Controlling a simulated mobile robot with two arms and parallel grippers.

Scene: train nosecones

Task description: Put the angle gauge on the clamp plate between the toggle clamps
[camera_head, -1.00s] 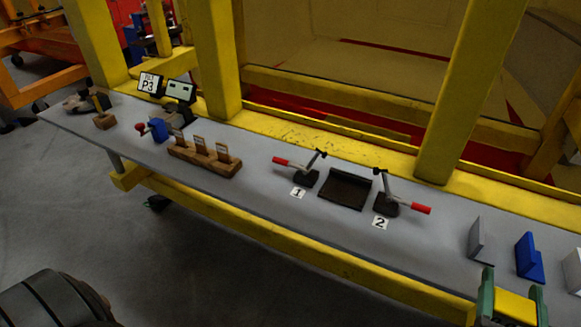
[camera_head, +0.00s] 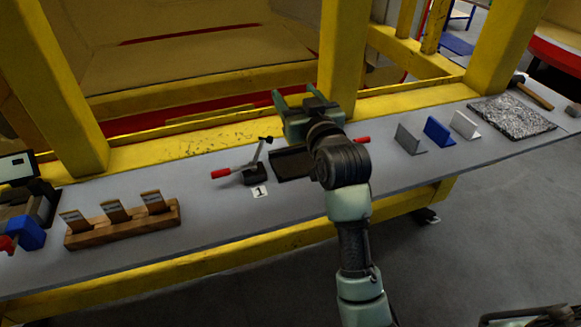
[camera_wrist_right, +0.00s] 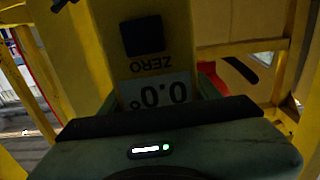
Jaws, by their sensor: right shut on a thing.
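The angle gauge (camera_wrist_right: 155,92) is a yellow block with a black button, the word ZERO and a display reading 0.0°, upside down in the right wrist view. My right gripper (camera_head: 293,98) is shut on it; in the head view the gauge itself is not clear. This gripper is above the bench, over or behind the clamp plate; the exact height is unclear. The dark clamp plate (camera_head: 290,164) is partly hidden by my right arm. Toggle clamp 1 (camera_head: 255,172) stands left of it. Of toggle clamp 2, only the red handle (camera_head: 362,140) shows.
Grey (camera_head: 408,139), blue (camera_head: 438,132) and white (camera_head: 465,125) angle pieces stand to the right, before a speckled slab (camera_head: 515,117). A wooden rack (camera_head: 125,224) with cards stands at left. A yellow post (camera_head: 343,60) rises behind my right gripper.

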